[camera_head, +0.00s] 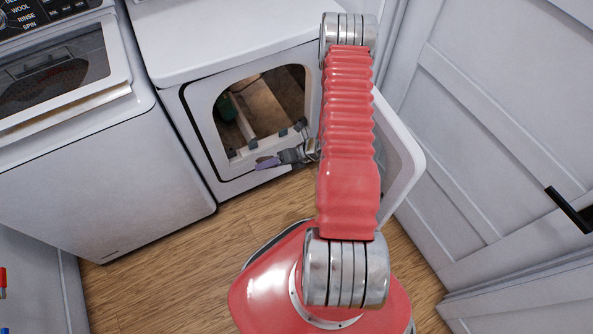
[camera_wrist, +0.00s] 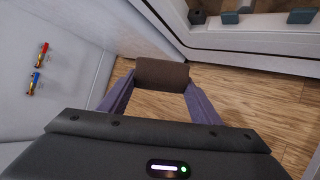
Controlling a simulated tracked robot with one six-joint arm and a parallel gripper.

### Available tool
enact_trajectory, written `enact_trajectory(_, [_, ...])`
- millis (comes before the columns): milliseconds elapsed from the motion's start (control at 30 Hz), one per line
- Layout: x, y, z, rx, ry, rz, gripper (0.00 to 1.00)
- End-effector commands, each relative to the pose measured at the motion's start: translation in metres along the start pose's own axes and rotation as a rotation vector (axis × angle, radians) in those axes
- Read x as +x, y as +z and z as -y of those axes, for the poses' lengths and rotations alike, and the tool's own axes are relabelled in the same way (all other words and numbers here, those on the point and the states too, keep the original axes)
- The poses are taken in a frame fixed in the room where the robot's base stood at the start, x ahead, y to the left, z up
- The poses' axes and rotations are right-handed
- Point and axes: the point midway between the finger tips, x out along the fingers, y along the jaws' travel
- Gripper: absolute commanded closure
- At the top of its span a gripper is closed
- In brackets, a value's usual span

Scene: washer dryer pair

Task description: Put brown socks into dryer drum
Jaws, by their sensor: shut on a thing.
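In the wrist view, the purple fingers of my gripper (camera_wrist: 160,93) are shut on a rolled brown bundle, the brown socks (camera_wrist: 162,73). Wood floor shows beneath and around it. In the head view, my gripper (camera_head: 268,163) is at the lower front edge of the dryer opening, and I cannot make out the socks there. The dryer (camera_head: 195,110) stands with its opening uncovered, and the inside of the drum (camera_head: 275,98) shows as brownish. The dryer's lower rim (camera_wrist: 250,38) also shows at the upper right of the wrist view.
The dryer door (camera_head: 402,150) stands open to the right, partly behind my red arm. A washer (camera_head: 90,165) stands left of the dryer. A white panelled door (camera_head: 490,130) is at the right. Red and blue items (camera_wrist: 37,82) are on the white surface at left.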

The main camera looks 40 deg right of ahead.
Motion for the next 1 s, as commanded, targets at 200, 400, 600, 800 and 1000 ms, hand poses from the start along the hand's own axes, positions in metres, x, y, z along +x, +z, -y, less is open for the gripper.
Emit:
enact_trajectory(200, [-0.006,-0.015,0.041,0.135,-0.063,0.198,0.63])
enact_trajectory(400, [-0.016,-0.033,0.082,0.246,-0.140,0.397,0.63])
enact_trajectory(600, [-0.023,-0.044,0.105,0.300,-0.186,0.505,0.63])
enact_trajectory(800, [-0.025,-0.044,0.108,0.305,-0.193,0.520,0.63])
enact_trajectory(1000, [-0.024,-0.044,0.107,0.304,-0.192,0.519,0.63])
